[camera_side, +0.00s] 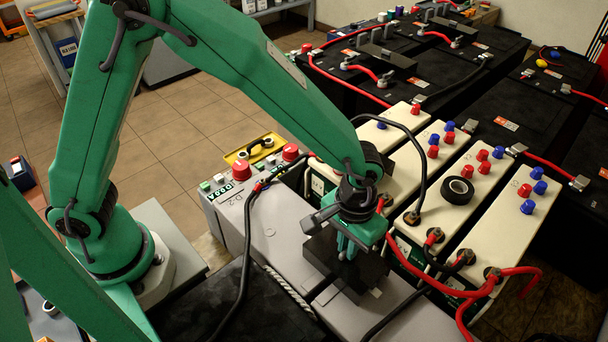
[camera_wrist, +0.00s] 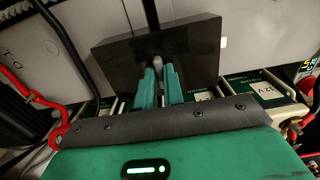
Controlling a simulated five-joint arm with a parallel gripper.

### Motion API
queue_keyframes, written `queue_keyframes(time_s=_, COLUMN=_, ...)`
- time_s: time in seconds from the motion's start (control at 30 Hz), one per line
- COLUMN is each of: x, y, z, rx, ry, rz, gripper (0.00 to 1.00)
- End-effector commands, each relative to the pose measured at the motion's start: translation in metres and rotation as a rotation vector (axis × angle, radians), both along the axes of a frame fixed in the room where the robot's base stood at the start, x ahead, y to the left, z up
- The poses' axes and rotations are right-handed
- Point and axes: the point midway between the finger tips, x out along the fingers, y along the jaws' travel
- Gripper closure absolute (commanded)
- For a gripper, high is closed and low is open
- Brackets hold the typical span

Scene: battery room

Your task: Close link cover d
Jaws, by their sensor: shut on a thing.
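A black link cover (camera_wrist: 205,45) fills the upper middle of the wrist view as a dark, tilted panel. In the side view the black cover (camera_side: 362,284) shows below and around my gripper, on the grey case. My gripper (camera_side: 347,252) is at its upper part; in the wrist view the green fingers (camera_wrist: 158,88) are shut on a small grey tab or knob (camera_wrist: 157,68) at the cover. The cover's letter is not readable, and I cannot tell its exact angle. My wrist hides part of it in the side view.
Cream battery blocks (camera_side: 478,205) with red and blue caps stand right of my gripper. A black tape roll (camera_side: 457,190) lies on one. Red cables (camera_side: 490,288) and a black cable (camera_side: 247,230) run close by. A grey control panel (camera_side: 245,190) with red knobs is left.

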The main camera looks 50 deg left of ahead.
Motion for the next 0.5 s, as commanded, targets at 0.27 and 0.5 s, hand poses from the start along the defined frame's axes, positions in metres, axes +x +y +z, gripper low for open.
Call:
queue_keyframes(time_s=0.27, x=0.0003, y=-0.0064, z=0.0010, rx=-0.005, ry=-0.007, rz=-0.004, gripper=1.00)
queue_keyframes(time_s=0.5, x=0.0006, y=-0.0062, z=0.0010, rx=-0.006, ry=-0.007, rz=-0.004, gripper=0.68)
